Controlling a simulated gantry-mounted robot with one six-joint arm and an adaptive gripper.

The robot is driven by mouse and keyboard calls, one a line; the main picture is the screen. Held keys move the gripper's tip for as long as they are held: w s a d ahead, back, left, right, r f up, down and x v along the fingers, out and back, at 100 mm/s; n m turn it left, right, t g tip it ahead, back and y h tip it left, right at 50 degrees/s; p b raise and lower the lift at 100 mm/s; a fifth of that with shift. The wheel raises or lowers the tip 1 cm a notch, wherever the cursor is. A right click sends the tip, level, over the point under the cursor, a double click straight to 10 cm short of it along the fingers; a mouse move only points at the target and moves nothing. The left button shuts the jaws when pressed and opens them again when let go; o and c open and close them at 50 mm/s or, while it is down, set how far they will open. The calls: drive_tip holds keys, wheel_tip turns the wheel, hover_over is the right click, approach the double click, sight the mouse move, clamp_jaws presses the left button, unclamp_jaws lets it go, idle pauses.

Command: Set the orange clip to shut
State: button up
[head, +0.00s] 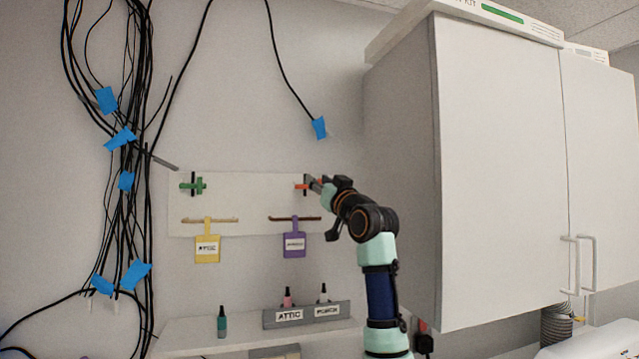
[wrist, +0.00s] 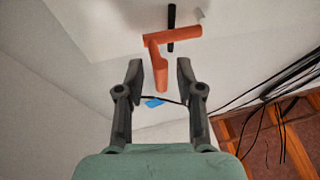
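The orange clip (head: 299,187) is at the right end of a white wall panel (head: 250,190), partly hidden by my gripper (head: 318,184) in the head view. In the wrist view, the orange clip (wrist: 170,37) has a bar crossing a thin black strip (wrist: 171,20) and a lever pointing towards my gripper (wrist: 160,80). My gripper is open. The lever's end appears between the two fingertips, with space on both sides; I cannot tell the depth. A green clip (head: 193,184) with a cross shape is at the panel's left end.
A shelf (head: 190,340) with a bottle (head: 222,322) and a grey labelled holder (head: 305,315) is lower. A white cabinet (head: 500,150) stands right; black cables (head: 130,200) hang left.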

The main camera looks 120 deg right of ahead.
drive_tip(key=shift+a, duration=0.15)
drive_tip(key=v, duration=1.1)
drive_tip(key=shift+a+f, duration=0.25)
drive_tip(key=shift+a, duration=0.1)
